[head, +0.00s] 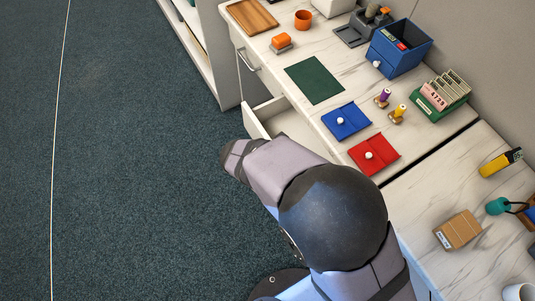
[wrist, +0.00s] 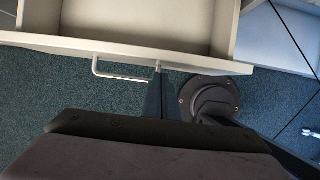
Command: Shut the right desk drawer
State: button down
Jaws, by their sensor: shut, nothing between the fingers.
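The open desk drawer (head: 256,123) is pulled out from the desk's front in the head view, and its inside looks empty. My arm covers part of it there. In the wrist view the drawer's pale front edge (wrist: 110,50) runs across the top, with its bar handle (wrist: 122,77) below it. My gripper (wrist: 159,72) shows as narrow dark fingers, shut and empty, just right of the middle of the handle's span and close to the drawer front. I cannot tell whether they touch it. In the head view my gripper is hidden behind my arm.
The marble-look desk top (head: 330,105) carries a green mat (head: 314,80), a blue plate (head: 346,121), a red plate (head: 374,155) and a blue bin (head: 399,50). Another handle (head: 247,60) is on the desk front farther back. The carpet (head: 140,150) left of the desk is clear.

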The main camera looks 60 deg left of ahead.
jog(key=shift+w, duration=0.65)
jog(key=w+p, duration=0.3)
jog(key=w, duration=1)
jog(key=shift+s, duration=0.1)
